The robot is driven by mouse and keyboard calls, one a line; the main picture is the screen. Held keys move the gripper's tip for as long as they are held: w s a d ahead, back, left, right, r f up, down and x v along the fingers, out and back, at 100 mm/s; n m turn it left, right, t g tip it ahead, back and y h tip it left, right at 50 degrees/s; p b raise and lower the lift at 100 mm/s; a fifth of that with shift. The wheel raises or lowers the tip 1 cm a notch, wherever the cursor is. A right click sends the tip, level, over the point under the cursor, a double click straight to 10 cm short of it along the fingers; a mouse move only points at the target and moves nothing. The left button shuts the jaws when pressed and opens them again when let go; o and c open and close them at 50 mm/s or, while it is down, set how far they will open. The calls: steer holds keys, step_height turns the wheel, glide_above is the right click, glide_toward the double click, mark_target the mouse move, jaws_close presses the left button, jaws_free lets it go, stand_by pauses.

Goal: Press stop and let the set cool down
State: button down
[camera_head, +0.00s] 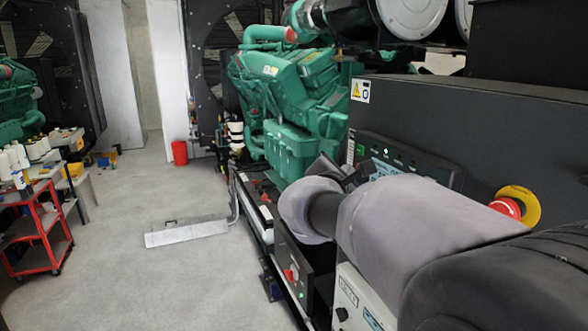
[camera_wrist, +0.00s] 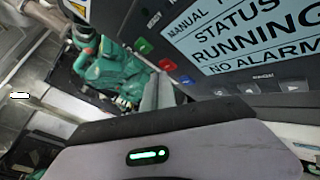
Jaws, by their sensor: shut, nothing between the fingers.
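The genset control panel (camera_head: 405,160) is partly hidden behind my arm in the head view. Its screen (camera_wrist: 245,35) fills the upper right of the wrist view and reads MANUAL, STATUS RUNNING, NO ALARM. Left of the screen are a green button (camera_wrist: 144,46), a red button (camera_wrist: 167,64) and a blue button (camera_wrist: 187,80). My gripper (camera_wrist: 158,88) is shut and empty, its tips just below the red button in the wrist view. I cannot tell whether they touch it. In the head view my gripper (camera_head: 358,172) is at the panel's left part.
A red emergency stop (camera_head: 507,207) on a yellow ring is right of my arm. The green engine (camera_head: 290,85) stands behind the panel. A red trolley (camera_head: 38,228) is at the left. Open floor (camera_head: 120,275) lies between, with a pale flat plate (camera_head: 186,233) on it.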

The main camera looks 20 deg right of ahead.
steer(key=shift+d+b, duration=0.3)
steer(key=shift+d, duration=0.15)
stand_by(0.6)
steer(key=shift+a, duration=0.95)
steer(key=a, duration=0.6)
steer(key=shift+s, duration=0.1)
